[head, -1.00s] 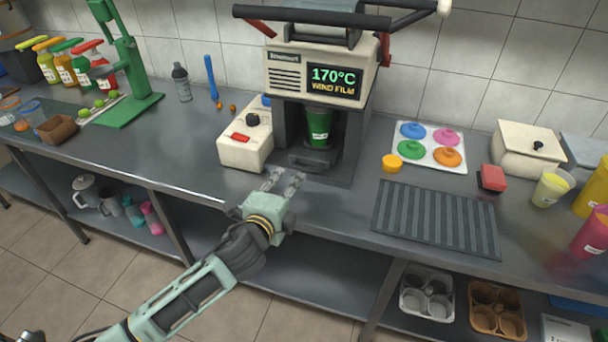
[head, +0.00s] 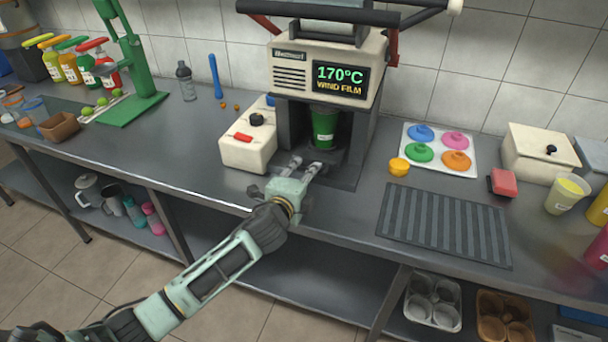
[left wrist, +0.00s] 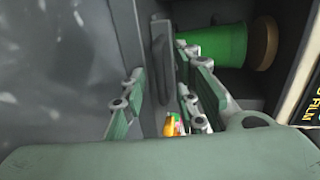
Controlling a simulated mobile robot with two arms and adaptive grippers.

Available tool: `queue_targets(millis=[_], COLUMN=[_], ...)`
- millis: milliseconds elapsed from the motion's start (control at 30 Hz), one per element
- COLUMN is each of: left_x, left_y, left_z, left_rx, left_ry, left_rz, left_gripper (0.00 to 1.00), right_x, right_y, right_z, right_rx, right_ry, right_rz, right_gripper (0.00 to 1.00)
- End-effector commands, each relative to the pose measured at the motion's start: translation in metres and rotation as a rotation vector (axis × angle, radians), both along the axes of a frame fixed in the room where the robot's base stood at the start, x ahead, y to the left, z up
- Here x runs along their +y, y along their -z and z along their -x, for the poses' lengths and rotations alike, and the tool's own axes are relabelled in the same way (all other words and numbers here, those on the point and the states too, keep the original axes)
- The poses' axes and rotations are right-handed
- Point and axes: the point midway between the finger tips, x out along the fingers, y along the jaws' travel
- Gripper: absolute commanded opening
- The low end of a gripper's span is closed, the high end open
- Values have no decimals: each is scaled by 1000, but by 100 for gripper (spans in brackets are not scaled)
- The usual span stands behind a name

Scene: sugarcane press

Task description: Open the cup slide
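The cup sealing machine (head: 300,72) stands at the back of the counter, its display reading 170°C WIND FILM. A green cup (head: 324,127) stands upright in its dark bay and also shows sideways in the left wrist view (left wrist: 215,45). The slide's dark handle (left wrist: 162,62) is at the bay front, mostly hidden by my gripper in the head view. My left gripper (head: 304,165) is open just in front of it. In the left wrist view the handle lies ahead, between the lines of the spread fingers; I see no grip on it. My right gripper is not in view.
A white control box (head: 249,143) with a black knob and red switch stands close left of the gripper. A ribbed grey mat (head: 445,225) and a tray of coloured lids (head: 438,148) lie to the right. The counter's front edge runs below my arm.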

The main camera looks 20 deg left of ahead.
Motion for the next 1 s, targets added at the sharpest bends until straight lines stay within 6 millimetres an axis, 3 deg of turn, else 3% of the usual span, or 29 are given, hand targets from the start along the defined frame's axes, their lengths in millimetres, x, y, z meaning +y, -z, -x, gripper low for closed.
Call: queue_targets(millis=[233, 567, 1000], left_x=[0, 0, 0], left_y=[0, 1, 2], left_z=[0, 0, 0], left_rx=[1, 1, 3], left_ry=[0, -1, -2], left_rz=[0, 0, 3], left_gripper=[27, 0, 0], right_x=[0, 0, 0], right_y=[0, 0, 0], right_z=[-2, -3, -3], right_rx=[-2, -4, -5], right_ry=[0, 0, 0], right_rz=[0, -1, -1], right_gripper=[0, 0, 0])
